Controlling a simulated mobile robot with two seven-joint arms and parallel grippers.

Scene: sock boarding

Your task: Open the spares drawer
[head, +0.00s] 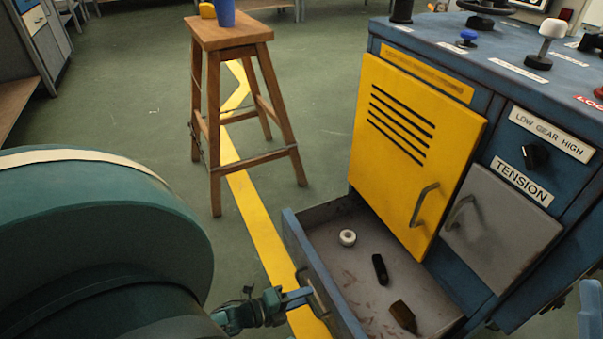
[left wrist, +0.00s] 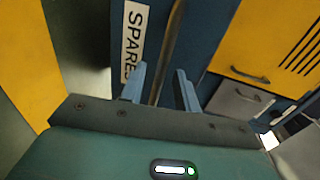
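The spares drawer (head: 322,272) stands pulled out of the blue machine, low down under the yellow door. It holds a white ring (head: 347,238), a dark cylinder (head: 380,269) and a brown piece (head: 403,317). My left gripper (head: 302,296) is at the outside of the drawer front, by its handle (head: 319,303). In the left wrist view, the handle bar (left wrist: 169,48) runs between the two spread fingers (left wrist: 160,88), with gaps beside it. The SPARES label (left wrist: 133,42) is left of the bar. A light blue part (head: 590,308) at the right edge may be my right gripper; its state is unclear.
The yellow door (head: 414,150) and grey tension door (head: 500,229) are shut above and beside the drawer. A wooden stool (head: 232,38) with a blue cup (head: 225,12) stands behind left. The green floor between is clear, with a yellow line (head: 252,207).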

